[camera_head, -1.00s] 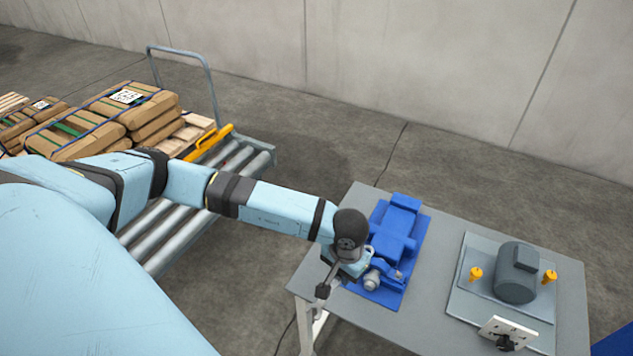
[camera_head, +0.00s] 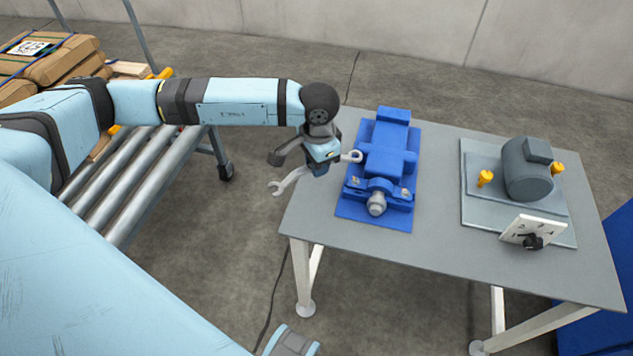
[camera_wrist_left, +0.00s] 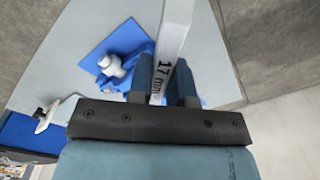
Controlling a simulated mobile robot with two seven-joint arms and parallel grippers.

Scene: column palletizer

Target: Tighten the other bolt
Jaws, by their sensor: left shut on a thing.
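My left gripper (camera_head: 322,165) is shut on a silver wrench (camera_head: 290,181). In the left wrist view the wrench (camera_wrist_left: 175,42), marked 17 mm, passes between the two fingers. Its ring end is beside the left edge of the blue machine (camera_head: 388,155); I cannot tell how high above the table it is. Its open end points left, past the table edge. The machine's front bearing block (camera_head: 380,187) has a grey shaft end (camera_head: 376,204). A small bolt head (camera_head: 354,181) shows at its left and another (camera_head: 405,192) at its right. My right gripper is not in view.
The grey table (camera_head: 350,236) also carries a grey motor (camera_head: 526,172) on a plate, with yellow eye bolts (camera_head: 485,178) and a white dial panel (camera_head: 533,231). A roller conveyor (camera_head: 140,170) stands at the left. The table's front middle is clear.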

